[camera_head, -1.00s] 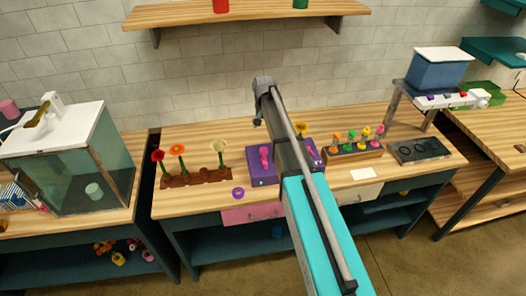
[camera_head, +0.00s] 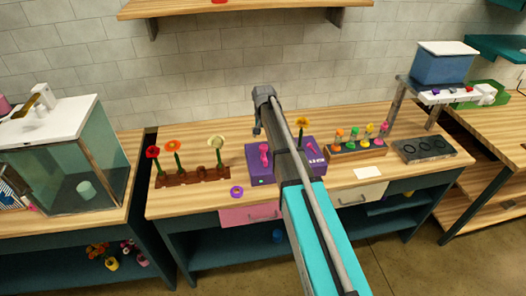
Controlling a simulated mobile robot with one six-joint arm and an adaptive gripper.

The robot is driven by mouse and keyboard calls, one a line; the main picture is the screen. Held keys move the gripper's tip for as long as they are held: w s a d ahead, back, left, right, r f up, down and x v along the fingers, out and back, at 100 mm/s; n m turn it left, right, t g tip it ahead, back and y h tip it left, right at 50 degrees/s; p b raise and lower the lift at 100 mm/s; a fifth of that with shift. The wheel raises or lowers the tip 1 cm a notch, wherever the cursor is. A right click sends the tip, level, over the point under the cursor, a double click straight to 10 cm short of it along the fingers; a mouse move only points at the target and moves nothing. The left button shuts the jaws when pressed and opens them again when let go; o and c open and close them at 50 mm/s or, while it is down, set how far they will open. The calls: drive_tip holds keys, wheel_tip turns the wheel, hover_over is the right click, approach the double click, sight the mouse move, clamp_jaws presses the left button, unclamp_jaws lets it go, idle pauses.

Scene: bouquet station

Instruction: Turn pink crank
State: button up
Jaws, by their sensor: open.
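The pink crank (camera_head: 264,154) stands upright on the left part of a purple box (camera_head: 262,174) on the middle bench. My arm reaches over the bench from the lower right and hides the middle of the box. My gripper (camera_head: 257,131) hangs small and dark below the arm's far end, just above and left of the crank in the picture. It looks apart from the crank and holds nothing that I can see. Its fingers are too small to make out clearly.
A brown flower rack (camera_head: 190,179) and a purple ring (camera_head: 236,191) are left of the box. A wooden rack of coloured pieces (camera_head: 357,148) and a dark tray with rings (camera_head: 430,150) are to the right. A white card (camera_head: 368,173) lies near the front edge.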

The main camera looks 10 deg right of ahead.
sight(263, 146)
drive_tip(key=shift+f+b, duration=2.85)
drive_tip(key=shift+f, duration=0.25)
drive_tip(key=c, duration=1.2)
drive_tip(key=shift+o, duration=0.2)
